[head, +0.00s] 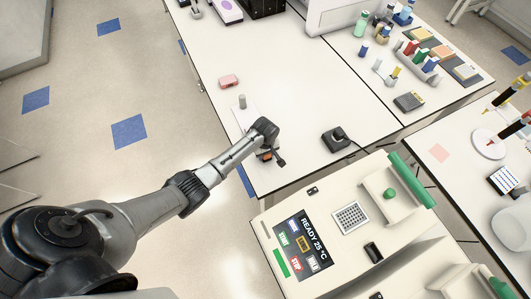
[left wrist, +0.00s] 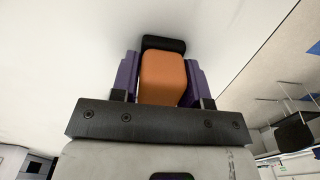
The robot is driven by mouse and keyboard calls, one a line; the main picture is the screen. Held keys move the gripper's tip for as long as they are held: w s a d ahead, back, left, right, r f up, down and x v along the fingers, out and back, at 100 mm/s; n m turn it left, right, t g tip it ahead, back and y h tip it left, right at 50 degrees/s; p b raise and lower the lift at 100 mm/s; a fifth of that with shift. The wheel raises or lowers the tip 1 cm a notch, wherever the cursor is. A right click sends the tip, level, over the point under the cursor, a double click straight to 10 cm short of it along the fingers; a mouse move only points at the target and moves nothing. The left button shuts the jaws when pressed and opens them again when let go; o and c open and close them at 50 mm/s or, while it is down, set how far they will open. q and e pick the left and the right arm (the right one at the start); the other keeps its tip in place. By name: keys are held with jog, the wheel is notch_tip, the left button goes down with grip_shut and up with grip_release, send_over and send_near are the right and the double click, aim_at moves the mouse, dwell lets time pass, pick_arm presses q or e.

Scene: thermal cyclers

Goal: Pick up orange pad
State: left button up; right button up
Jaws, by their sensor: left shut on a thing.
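The orange pad (left wrist: 162,78) sits between the two purple fingers of my left gripper (left wrist: 163,68) in the left wrist view. The fingers are shut on its sides, and a black block (left wrist: 164,44) shows just past its far end. In the head view my left gripper (head: 270,158) is over the near left part of the white table, with a small bit of the orange pad (head: 265,156) showing below the wrist. I cannot tell if the pad touches the table. My right gripper is in neither view.
A thermal cycler (head: 350,217) with a "READY 25 °C" screen stands to the right. A black device (head: 336,139) is on the table (head: 300,100) right of the gripper. A grey cylinder (head: 242,101) and a pink box (head: 229,82) stand behind it. The table's middle is clear.

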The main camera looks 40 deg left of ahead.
pick_arm(q)
jog(key=shift+r, duration=0.1)
notch_tip(320, 180, up, 4)
jog(key=shift+r, duration=0.1)
jog(key=w+d+r, duration=0.1)
jog(key=d+r, duration=0.2)
jog(key=d, duration=0.2)
jog(key=w+d+r+b, duration=0.1)
jog(key=w+d+r, duration=0.1)
jog(key=d, duration=0.4)
jog(key=shift+w+r, duration=0.2)
jog(key=shift+r, duration=0.6)
jog(key=shift+d, duration=0.1)
